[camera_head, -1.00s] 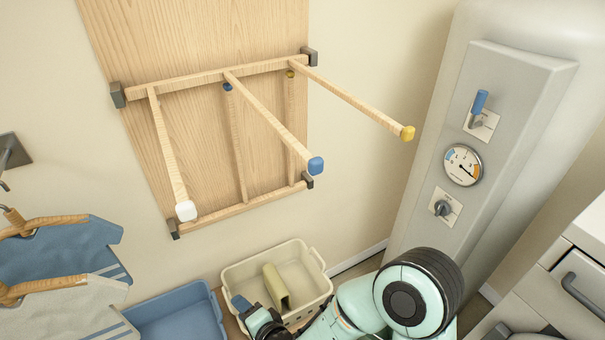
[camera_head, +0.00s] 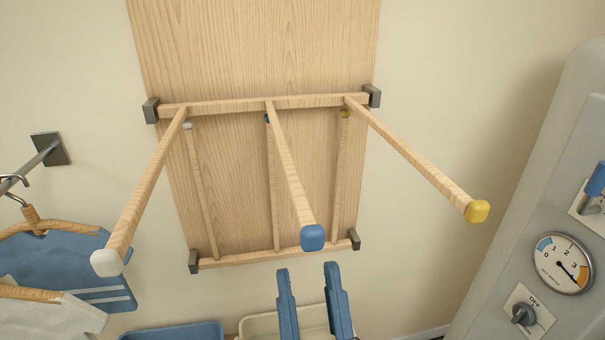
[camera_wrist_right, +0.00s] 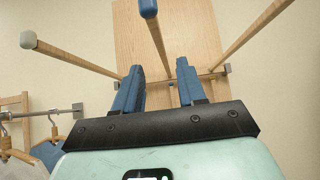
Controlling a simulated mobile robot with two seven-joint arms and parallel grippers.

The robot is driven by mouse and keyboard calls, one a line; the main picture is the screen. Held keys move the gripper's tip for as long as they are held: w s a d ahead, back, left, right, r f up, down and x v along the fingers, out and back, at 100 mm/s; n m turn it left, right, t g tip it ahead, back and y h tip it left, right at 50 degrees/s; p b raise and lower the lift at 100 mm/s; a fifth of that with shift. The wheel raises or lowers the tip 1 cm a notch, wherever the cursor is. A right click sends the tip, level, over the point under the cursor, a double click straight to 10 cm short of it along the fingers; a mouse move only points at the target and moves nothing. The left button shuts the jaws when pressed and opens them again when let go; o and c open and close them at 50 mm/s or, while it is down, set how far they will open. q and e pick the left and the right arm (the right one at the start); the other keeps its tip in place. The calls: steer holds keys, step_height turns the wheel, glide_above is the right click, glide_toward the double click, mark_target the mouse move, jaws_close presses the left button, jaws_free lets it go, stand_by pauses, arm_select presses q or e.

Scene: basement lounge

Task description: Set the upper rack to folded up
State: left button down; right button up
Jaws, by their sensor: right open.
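The upper rack (camera_head: 220,106) is a wooden bar on a wood wall panel, held by dark brackets. Its three rods stick out toward me, tipped white (camera_head: 106,263), blue (camera_head: 313,237) and yellow (camera_head: 477,211). A lower rack (camera_head: 290,256) sits below it, its rods lying up along the panel. My right gripper (camera_head: 309,270) is open and empty, just below the blue tip in the head view. In the right wrist view its blue fingers (camera_wrist_right: 158,72) point at the panel, with the blue-tipped rod (camera_wrist_right: 149,10) above them. My left gripper is not in view.
Shirts on hangers (camera_head: 65,260) hang from a wall rail at the left. A blue bin (camera_head: 175,332) and a cream basket (camera_head: 262,324) are low in front. A grey unit with a gauge (camera_head: 563,263) stands at the right.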

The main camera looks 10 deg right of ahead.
mark_target(294, 176)
steer(key=p+x, duration=0.4)
steer(key=x, duration=0.8)
steer(key=shift+w, duration=0.1)
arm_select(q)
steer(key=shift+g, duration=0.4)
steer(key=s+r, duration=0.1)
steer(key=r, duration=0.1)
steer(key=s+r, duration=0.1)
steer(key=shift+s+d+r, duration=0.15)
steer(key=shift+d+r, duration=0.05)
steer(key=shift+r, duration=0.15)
arm_select(e)
jaws_close()
